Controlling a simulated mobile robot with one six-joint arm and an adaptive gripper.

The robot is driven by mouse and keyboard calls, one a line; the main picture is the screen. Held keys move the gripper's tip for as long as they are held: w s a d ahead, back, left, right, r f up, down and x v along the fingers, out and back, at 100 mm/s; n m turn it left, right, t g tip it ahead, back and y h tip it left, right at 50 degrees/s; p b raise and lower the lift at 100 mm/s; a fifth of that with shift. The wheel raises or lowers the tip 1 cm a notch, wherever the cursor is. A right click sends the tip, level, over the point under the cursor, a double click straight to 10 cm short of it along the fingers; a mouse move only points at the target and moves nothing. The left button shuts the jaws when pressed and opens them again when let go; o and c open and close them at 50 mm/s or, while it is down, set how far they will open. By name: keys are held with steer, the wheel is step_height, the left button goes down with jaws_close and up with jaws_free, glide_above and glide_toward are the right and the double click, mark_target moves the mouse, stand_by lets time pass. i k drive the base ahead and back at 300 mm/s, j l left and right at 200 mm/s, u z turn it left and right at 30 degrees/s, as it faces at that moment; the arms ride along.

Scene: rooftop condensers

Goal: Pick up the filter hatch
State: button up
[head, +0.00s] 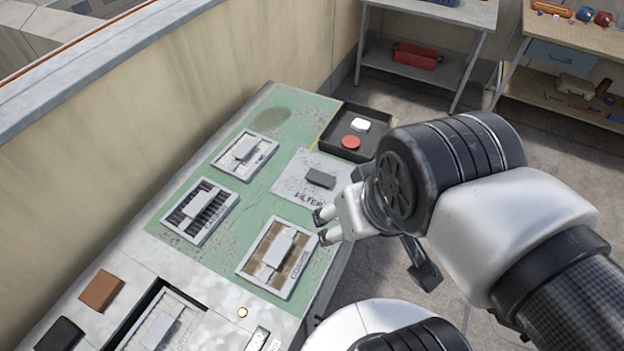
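The filter hatch (292,180) is a light grey plate with a dark grey block handle (320,179) and the lettering "FILTER". It lies flat on the green worn part of the bench top, near its right edge. My gripper (325,225) is in the head view just below and right of the hatch, by the bench's right edge. Its two pale fingers with dark tips point left and stand apart, with nothing seen between them. It appears apart from the hatch; its height above the bench is hard to tell. The hatch's lower right corner is close to my gripper.
Framed panels with light bars lie around: brown (262,267), black-slatted (201,228) and pale (259,163). A black tray (375,151) behind holds a white piece and a red disc. A framed recess (160,318) and a brown block (102,290) are in front. A wall runs left.

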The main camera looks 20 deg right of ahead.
mark_target(311, 181)
steer(key=z, duration=0.25)
steer(key=k, duration=0.65)
steer(key=u, duration=2)
steer(key=l+u, duration=0.2)
steer(key=l, duration=0.25)
steer(key=l+u, duration=0.15)
steer(key=l, duration=0.25)
steer(key=k+l+u, duration=0.2)
steer(key=l, duration=0.2)
steer(key=l+u, duration=0.2)
steer(key=l, duration=0.2)
steer(key=k+l+u, duration=0.2)
steer(key=l, duration=0.2)
steer(key=k+l, duration=0.1)
steer(key=l, duration=0.25)
steer(key=k+l, duration=0.1)
steer(key=l, duration=0.3)
steer(key=k+l, duration=0.15)
steer(key=l, duration=0.2)
steer(key=k+l, duration=0.1)
steer(key=l, duration=0.25)
